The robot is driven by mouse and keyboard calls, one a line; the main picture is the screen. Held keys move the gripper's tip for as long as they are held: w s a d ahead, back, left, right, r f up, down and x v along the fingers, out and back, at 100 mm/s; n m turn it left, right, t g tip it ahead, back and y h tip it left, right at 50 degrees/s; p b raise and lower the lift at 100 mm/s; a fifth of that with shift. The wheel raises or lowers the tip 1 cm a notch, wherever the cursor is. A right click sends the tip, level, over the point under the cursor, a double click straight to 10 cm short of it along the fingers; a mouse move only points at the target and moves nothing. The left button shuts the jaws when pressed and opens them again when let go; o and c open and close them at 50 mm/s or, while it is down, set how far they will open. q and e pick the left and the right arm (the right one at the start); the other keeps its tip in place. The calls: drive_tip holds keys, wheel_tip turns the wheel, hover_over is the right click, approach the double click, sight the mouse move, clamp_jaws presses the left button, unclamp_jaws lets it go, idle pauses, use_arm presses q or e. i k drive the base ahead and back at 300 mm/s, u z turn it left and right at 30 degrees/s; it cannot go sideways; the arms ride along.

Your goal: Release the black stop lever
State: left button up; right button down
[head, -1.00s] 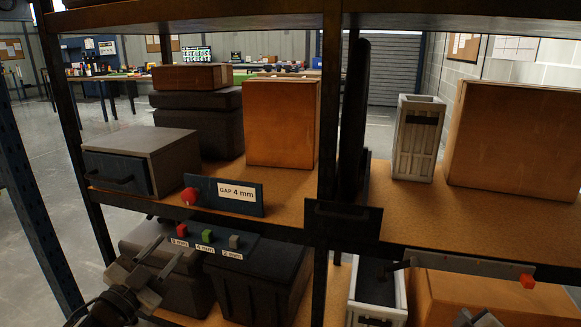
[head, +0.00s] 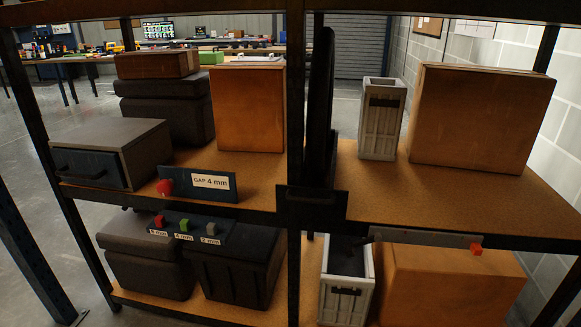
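A small dark lever-like part (head: 370,238) sits at the left end of a pale grey strip (head: 425,238) on the front edge of the right shelf. It may be the black stop lever; its exact position is too small to tell. A red-orange block (head: 476,249) is at the strip's right end. A tall thin black upright object (head: 319,110) stands by the middle post, behind a black plate (head: 311,201) on the shelf front. Neither of my grippers is in view.
A red knob (head: 165,187) and a "GAP 4 mm" sign (head: 210,182) are on the left shelf edge. Below are red, green and grey blocks (head: 184,225) labelled by size. Boxes (head: 483,118) and a white bin (head: 379,140) fill the shelves. Rack posts (head: 294,120) stand between bays.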

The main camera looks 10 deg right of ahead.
sight(350, 248)
drive_tip(key=u, duration=0.55)
drive_tip(key=k, duration=1.25)
drive_tip(key=z, duration=0.1)
drive_tip(key=i, duration=0.55)
drive_tip(key=z, duration=0.6)
drive_tip(key=i, duration=1.15)
drive_tip(key=u, duration=0.6)
